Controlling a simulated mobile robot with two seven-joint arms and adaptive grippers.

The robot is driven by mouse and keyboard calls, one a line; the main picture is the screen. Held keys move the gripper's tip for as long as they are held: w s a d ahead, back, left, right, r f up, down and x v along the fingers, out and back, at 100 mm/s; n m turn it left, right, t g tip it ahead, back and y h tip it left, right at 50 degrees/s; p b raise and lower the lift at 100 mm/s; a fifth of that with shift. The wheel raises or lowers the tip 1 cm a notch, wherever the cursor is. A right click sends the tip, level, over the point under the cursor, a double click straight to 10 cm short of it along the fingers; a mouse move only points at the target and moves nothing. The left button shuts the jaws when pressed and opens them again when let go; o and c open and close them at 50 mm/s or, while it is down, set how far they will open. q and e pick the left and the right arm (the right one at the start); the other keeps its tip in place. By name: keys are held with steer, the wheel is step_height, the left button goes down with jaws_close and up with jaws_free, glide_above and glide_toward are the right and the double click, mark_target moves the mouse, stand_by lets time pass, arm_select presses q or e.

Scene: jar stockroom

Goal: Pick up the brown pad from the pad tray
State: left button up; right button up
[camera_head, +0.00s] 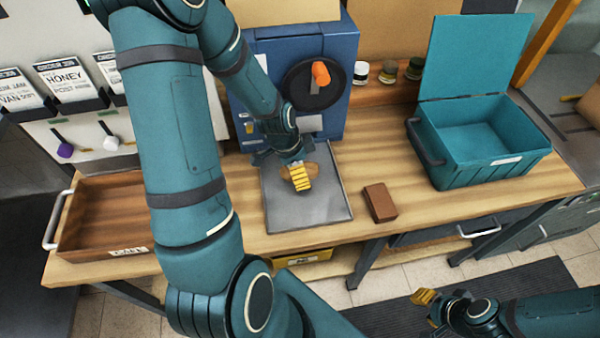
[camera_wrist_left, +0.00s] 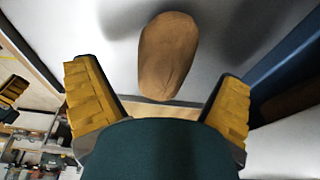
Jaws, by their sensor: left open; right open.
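The brown pad (camera_wrist_left: 168,55) is an oval piece lying on the grey pad tray (camera_head: 285,215). In the head view the pad (camera_head: 312,168) is partly hidden by my left gripper (camera_head: 298,178), which is just over it. In the left wrist view my left gripper (camera_wrist_left: 158,105) is open, its yellow fingers apart on either side below the pad, with nothing between them. My right gripper (camera_head: 431,306) is open and empty at the lower right, in front of the bench.
A brown block (camera_head: 380,203) lies right of the tray. A teal lidded crate (camera_head: 480,165) stands at the right, a wooden drawer-like box (camera_head: 105,215) at the left. A blue machine (camera_head: 335,55) rises behind the tray. Several small jars (camera_head: 388,71) stand at the back.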

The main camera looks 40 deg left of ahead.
arm_select(q)
steer(key=shift+x, duration=0.9)
steer(key=shift+c, duration=0.2)
steer(key=c, duration=1)
